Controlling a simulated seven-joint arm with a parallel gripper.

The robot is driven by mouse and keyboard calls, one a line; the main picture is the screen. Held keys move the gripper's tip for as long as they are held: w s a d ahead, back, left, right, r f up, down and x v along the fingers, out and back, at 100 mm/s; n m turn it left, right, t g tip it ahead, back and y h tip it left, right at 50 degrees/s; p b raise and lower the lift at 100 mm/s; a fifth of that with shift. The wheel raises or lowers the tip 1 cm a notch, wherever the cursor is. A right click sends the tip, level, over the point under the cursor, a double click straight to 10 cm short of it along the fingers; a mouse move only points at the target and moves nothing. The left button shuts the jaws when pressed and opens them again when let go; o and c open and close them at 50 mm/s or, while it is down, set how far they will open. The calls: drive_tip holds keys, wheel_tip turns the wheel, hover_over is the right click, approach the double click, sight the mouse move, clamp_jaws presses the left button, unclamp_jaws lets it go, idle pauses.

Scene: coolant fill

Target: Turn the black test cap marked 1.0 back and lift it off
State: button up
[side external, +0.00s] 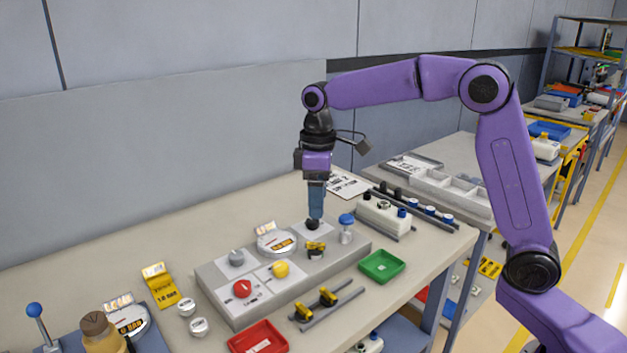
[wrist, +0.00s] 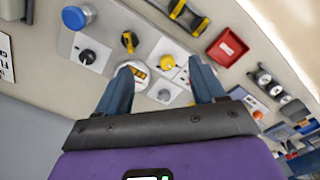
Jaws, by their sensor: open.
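A black round cap (side external: 312,224) sits on a white plate at the back right of a grey panel block (side external: 222,297). It also shows in the wrist view (wrist: 87,56), and I cannot read a 1.0 mark on it. My gripper (side external: 316,212) points down, and in the side view its fingertips overlap the cap's top; the gap in depth is unclear. In the wrist view my gripper (wrist: 165,67) is open and empty. There the cap lies left of the left finger, not between the fingers.
A blue-capped fitting (side external: 347,222), yellow valve (side external: 316,247), round gauge (side external: 278,241) and grey, yellow and red (side external: 242,288) knobs crowd the block. Green (side external: 381,266) and red (side external: 258,338) trays stand in front. A white unit with a rail (side external: 384,215) stands right.

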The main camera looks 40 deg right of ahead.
hover_over(313, 244)
drive_tip(key=shift+m, duration=0.4)
wheel_tip(313, 244, down, 18)
drive_tip(key=shift+w+d+r, duration=0.1)
drive_tip(key=shift+d+r, duration=0.05)
drive_tip(key=shift+r, duration=0.1)
drive_tip(key=c, duration=1.1)
drive_tip(key=o, duration=0.5)
drive_tip(key=c, duration=0.4)
drive_tip(key=shift+o, duration=0.2)
drive_tip(key=shift+n, duration=1.6)
